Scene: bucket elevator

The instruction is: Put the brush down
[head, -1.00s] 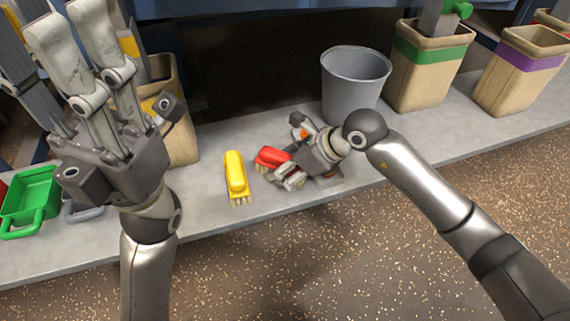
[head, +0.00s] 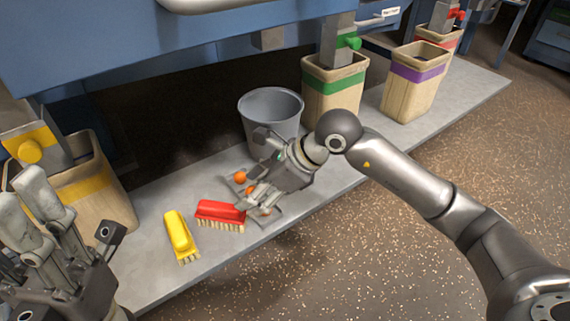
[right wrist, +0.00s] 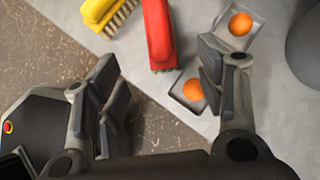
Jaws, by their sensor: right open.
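The red brush (head: 220,210) lies on the grey ledge (head: 160,290), bristles toward the front edge. In the right wrist view, the red brush (right wrist: 158,35) lies ahead of the fingertips, with a gap on either side. My right gripper (head: 258,204) is open and empty just right of the brush; its fingers also show well apart in the right wrist view (right wrist: 158,78). The yellow brush (head: 180,235) lies to the left. My left gripper (head: 26,205) is raised at the left edge, fingers apart and empty, partly cut off.
Orange balls (right wrist: 193,90) sit in shallow square trays beside the red brush. A grey bucket (head: 270,112) stands behind my right gripper. Yellow-banded (head: 90,190), green-banded (head: 334,87) and purple-banded (head: 416,75) bins line the ledge. The blue machine (head: 150,50) overhangs the back.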

